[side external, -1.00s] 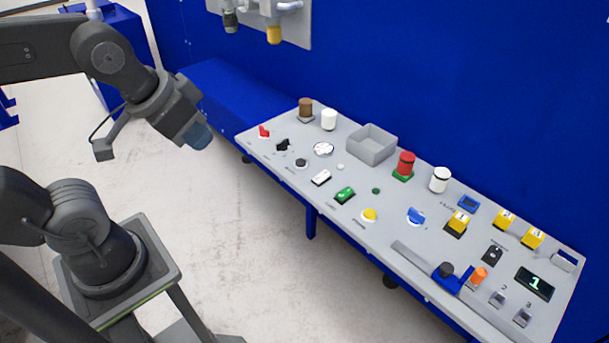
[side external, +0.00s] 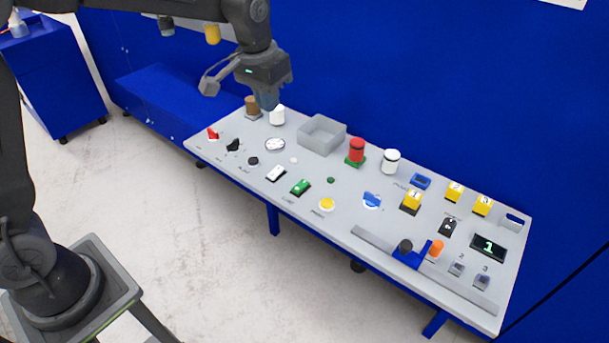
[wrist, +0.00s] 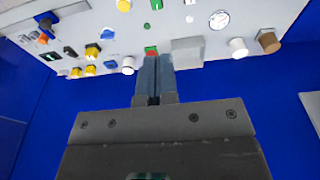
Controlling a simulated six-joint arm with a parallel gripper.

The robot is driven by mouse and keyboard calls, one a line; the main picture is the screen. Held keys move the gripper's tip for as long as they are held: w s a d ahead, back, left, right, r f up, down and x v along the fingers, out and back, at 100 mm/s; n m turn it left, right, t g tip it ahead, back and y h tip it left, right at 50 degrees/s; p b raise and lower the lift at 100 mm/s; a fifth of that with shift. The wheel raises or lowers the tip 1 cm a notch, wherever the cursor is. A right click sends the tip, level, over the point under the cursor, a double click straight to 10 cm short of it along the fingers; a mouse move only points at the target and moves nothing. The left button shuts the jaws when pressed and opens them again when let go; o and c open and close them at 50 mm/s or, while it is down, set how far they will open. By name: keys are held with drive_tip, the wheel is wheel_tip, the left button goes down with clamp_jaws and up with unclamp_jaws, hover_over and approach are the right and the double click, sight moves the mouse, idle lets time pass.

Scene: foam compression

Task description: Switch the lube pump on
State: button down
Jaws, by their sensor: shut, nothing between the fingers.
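A green rocker switch (side external: 300,187) sits near the front edge of the grey panel (side external: 330,222), beside a small label that seems to read LUBE. A white rocker switch (side external: 276,173) is just left of it. The green rocker also shows at the top edge of the wrist view (wrist: 156,4), partly cut off. My gripper (side external: 268,103) is shut and empty. It is above the panel's back left part, close in the picture to a white cylinder (side external: 277,116), and apart from the green rocker. In the wrist view its fingers (wrist: 154,58) point toward the panel.
A grey open box (side external: 322,135) and a red button (side external: 356,152) stand up behind the rockers. A brown cylinder (side external: 253,107) is at the back left. A yellow button (side external: 327,204) and blue knob (side external: 372,200) lie to the right. A blue wall rises behind.

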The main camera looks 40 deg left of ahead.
drive_tip(key=g, duration=0.2)
hover_over(304, 182)
wheel_tip(304, 182, down, 11)
drive_tip(key=shift+d+f, duration=0.15)
wheel_tip(304, 182, down, 12)
drive_tip(key=shift+f, duration=0.95)
